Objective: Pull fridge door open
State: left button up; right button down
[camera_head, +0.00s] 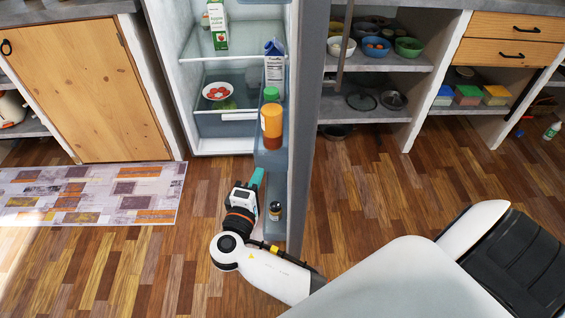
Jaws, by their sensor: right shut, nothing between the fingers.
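The fridge door (303,120) stands wide open, seen almost edge-on, with its shelves facing left. The fridge interior (222,60) is exposed to its left. My right gripper (257,177) is shut and empty, low on the inner side of the door, close to the lower door shelf (271,210). I cannot tell whether its teal fingertips touch the door. The door's outer face and handle are mostly hidden from this angle. My left gripper is not in view.
The door holds a milk carton (274,68), an orange bottle (271,120) and a small jar (275,210). A juice carton (218,25) and a bowl (217,91) stand inside the fridge. A rug (90,193) lies left. Open shelves (400,62) stand right. Wooden floor is clear around the door.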

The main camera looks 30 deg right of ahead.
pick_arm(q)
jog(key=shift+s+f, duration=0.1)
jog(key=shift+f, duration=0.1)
pick_arm(e)
jog(key=w+d, duration=0.4)
jog(key=d, duration=0.7)
jog(key=shift+r, duration=0.3)
